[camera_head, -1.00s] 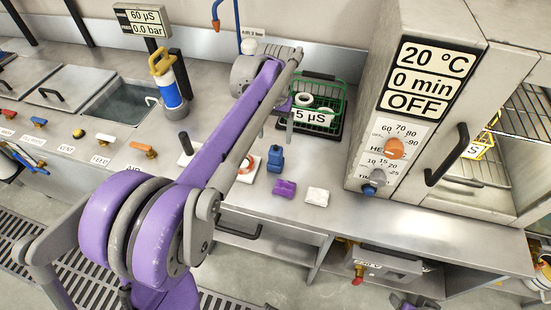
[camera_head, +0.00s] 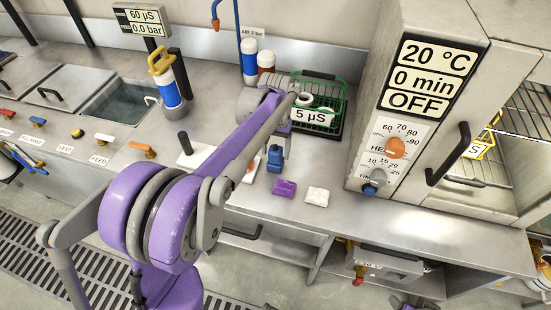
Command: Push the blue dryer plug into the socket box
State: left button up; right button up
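I cannot make out a blue dryer plug or a socket box for certain in the head view. My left gripper (camera_head: 287,146) hangs over the worktop at the front of the green wire basket, beside a small blue bottle (camera_head: 275,161). My own arm hides most of it, so its opening and any held thing do not show. My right gripper is out of view.
A purple cloth (camera_head: 285,188) and a white cloth (camera_head: 317,196) lie near the worktop's front edge. The green basket (camera_head: 328,129) and two bottles stand behind. A grey box (camera_head: 390,263) with yellow and red fittings sits under the worktop.

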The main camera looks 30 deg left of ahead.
pick_arm(q)
grip_shut()
jog(key=shift+r, duration=0.1)
notch_tip(320, 180, up, 10)
jog(key=shift+f+p, duration=0.15)
jog(key=shift+p, duration=0.3)
